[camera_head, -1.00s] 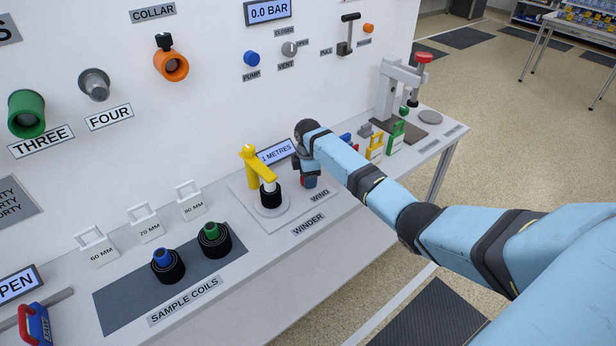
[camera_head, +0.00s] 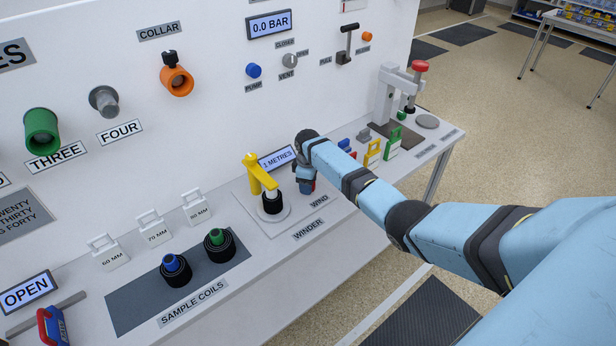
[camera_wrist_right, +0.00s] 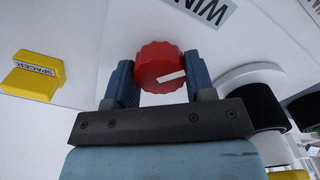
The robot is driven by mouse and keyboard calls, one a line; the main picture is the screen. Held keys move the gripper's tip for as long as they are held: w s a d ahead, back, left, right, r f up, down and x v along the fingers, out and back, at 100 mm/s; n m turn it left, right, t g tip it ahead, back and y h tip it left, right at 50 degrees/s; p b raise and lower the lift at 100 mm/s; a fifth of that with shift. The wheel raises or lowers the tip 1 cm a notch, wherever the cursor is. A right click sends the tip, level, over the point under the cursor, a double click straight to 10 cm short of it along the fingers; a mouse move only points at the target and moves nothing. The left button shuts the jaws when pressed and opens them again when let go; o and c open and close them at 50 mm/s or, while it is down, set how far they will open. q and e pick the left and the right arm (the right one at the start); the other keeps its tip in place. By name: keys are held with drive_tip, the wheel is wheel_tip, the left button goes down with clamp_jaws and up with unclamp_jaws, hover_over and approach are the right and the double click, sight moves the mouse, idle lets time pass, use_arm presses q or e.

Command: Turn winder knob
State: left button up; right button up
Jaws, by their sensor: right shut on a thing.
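The red winder knob (camera_wrist_right: 160,66) has a ribbed rim and a white pointer mark, and fills the middle of the right wrist view. My right gripper (camera_wrist_right: 158,78) is shut on it, one blue finger on each side. In the head view my right gripper (camera_head: 305,182) is low over the winder plate (camera_head: 285,222), mostly hiding the knob. The winder's dark core (camera_head: 272,203) stands left of it under a yellow arm (camera_head: 257,172). The winder display (camera_head: 278,158) behind reads "1 METRES", its edge partly covered. My left gripper is not in view.
Sample coils (camera_head: 219,243) sit on a grey mat to the left. Yellow and green spacers (camera_head: 372,153) and a press (camera_head: 385,95) stand right of my arm. A yellow spacer (camera_wrist_right: 35,75) shows in the wrist view. The panel wall rises close behind.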

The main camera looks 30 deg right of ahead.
drive_tip(key=m+p, duration=0.2)
drive_tip(key=m, duration=0.1)
drive_tip(key=shift+r, duration=0.2)
drive_tip(key=m+p, duration=0.1)
drive_tip(key=m, duration=0.1)
drive_tip(key=shift+m, duration=0.3)
drive_tip(key=m+p, duration=0.1)
drive_tip(key=m, duration=0.2)
drive_tip(key=shift+f+m+p, duration=0.1)
drive_tip(key=shift+m+p, duration=0.2)
drive_tip(key=shift+p, duration=0.1)
use_arm(q)
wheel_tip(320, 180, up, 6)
drive_tip(key=p, duration=0.1)
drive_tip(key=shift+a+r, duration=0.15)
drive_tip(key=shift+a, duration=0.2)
use_arm(e)
drive_tip(key=shift+m, duration=1.9)
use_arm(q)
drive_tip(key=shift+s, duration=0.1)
use_arm(e)
drive_tip(key=shift+f, duration=0.1)
drive_tip(key=o, duration=0.9)
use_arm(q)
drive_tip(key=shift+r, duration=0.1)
